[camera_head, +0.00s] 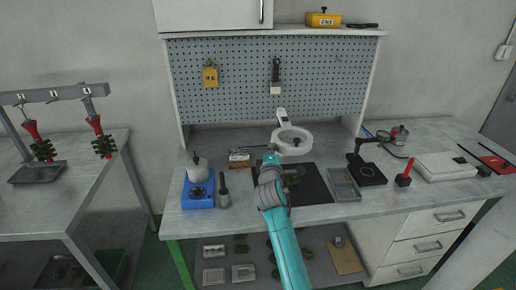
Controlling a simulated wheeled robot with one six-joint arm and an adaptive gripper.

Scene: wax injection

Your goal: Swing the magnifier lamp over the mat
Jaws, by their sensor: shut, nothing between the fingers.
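The magnifier lamp (305,142) is a white ring head with a short white arm rising behind it, in front of the pegboard. In the picture its ring lies just beyond the far edge of the dark mat (316,190) on the bench. My gripper (271,157) is shut and empty, at the mat's far left, just below and left of the lamp ring. I cannot tell whether it touches the ring. My arm and wrist hide the left part of the mat, and a small dark green item on it is partly covered.
Left of the mat stand a blue device (199,193) with a white pot and a grey cylinder (224,196). A grey tray (343,184) and a black stand (367,173) are on the right. A small box (239,160) sits behind. A shelf (275,31) overhangs the pegboard.

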